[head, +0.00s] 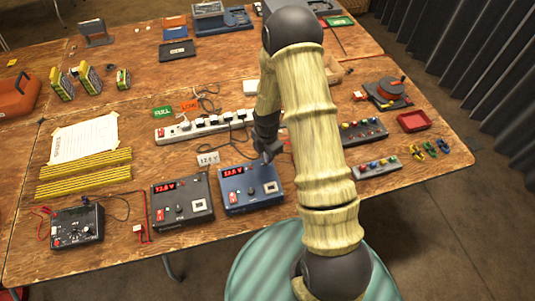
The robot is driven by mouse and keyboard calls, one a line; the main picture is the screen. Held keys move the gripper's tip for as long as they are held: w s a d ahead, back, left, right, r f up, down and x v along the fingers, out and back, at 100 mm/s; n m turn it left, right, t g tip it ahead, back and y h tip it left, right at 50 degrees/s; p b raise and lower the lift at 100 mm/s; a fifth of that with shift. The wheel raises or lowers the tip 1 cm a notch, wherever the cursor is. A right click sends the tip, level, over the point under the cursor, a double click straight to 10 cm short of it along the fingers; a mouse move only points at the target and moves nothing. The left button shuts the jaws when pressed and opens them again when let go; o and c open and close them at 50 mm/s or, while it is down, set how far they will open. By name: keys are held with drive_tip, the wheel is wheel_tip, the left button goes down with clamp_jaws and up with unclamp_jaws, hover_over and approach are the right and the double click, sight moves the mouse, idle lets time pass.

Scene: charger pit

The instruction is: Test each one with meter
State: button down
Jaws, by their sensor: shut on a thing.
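A black meter (77,225) with a dial and red and black leads sits at the front left. To its right stand a dark grey box (181,201) and a blue box (250,188), each with a lit red display, a knob and a pale square socket. My gripper (267,157) is low at the back right edge of the blue box. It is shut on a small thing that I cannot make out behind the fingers. Several yellow-and-black blocks (90,78) stand at the back left. Green FULL (163,112) and orange LOW (188,105) cards lie mid-table.
A white power strip (190,130) with plugs and cables lies behind the boxes. A 12.6 V card (208,158) stands between them. Yellow strips (85,172) and a paper sheet (85,137) lie left. A red tray (413,121) and small coloured parts (430,148) lie right.

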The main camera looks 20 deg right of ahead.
drive_tip(key=c, duration=1.3)
unclamp_jaws()
drive_tip(key=shift+o, duration=0.3)
drive_tip(key=shift+o, duration=1.1)
drive_tip(key=shift+r+p, duration=3)
drive_tip(key=shift+r, duration=0.75)
